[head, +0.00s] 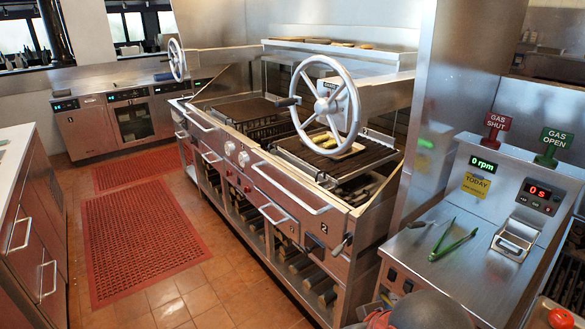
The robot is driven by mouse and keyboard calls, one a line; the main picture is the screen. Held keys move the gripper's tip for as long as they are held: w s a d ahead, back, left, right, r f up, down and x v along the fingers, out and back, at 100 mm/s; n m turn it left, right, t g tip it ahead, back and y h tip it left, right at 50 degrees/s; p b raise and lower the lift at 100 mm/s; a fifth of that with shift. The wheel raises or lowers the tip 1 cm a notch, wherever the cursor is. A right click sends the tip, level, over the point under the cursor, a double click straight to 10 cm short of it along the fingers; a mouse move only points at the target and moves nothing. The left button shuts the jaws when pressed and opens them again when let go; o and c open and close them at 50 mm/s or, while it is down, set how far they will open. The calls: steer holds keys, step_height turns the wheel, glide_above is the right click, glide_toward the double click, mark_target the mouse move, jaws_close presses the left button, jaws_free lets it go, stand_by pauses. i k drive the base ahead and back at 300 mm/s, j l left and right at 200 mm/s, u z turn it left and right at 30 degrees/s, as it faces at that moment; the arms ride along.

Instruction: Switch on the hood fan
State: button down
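A green "0 rpm" display (484,164) is lit on the steel back panel at the right. A red-digit box (538,195) reading "0 s" with small buttons stands to its right. Small black switch-like parts (407,286) sit on the front edge of the steel counter; their labels are too small to read. No control clearly marked as a fan switch can be made out. A grey rounded shape at the bottom edge may be part of my arm. My gripper's fingers are not in view.
The char grill (325,150) with a large handwheel (325,105) fills the middle. Green-handled tongs (453,244) lie on the steel counter (455,280). Red GAS SHUT (497,121) and green GAS OPEN (555,141) signs stand behind. Red mats (145,240) cover open floor at left.

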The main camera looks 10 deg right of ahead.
mark_target(391, 275)
steer(key=z, duration=1.3)
